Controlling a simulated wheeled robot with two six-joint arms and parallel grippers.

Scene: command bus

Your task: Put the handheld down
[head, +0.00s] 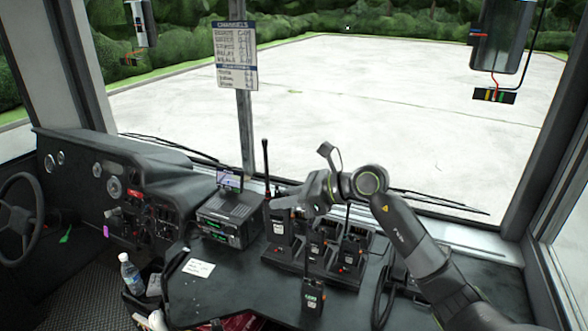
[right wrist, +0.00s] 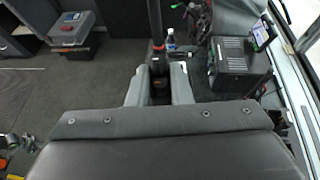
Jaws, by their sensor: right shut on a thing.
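My right gripper (head: 277,203) reaches in from the right and is shut on a dark handheld radio (head: 280,226). The radio's long antenna with a red ring stands upright to the left of the fingers. In the right wrist view the handheld (right wrist: 159,86) is between the two grey fingers (right wrist: 160,88), mostly hidden by them. The radio is at the left end of a black charger dock (head: 316,268); I cannot tell whether its base rests in a slot. My left gripper is not in view.
Other radios (head: 352,250) stand in the dock, and one radio (head: 313,297) stands in front of it. A radio set with a small screen (head: 229,180) is left of the dock. A white note (head: 198,268) lies on the counter. A water bottle (head: 131,274) stands further left.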

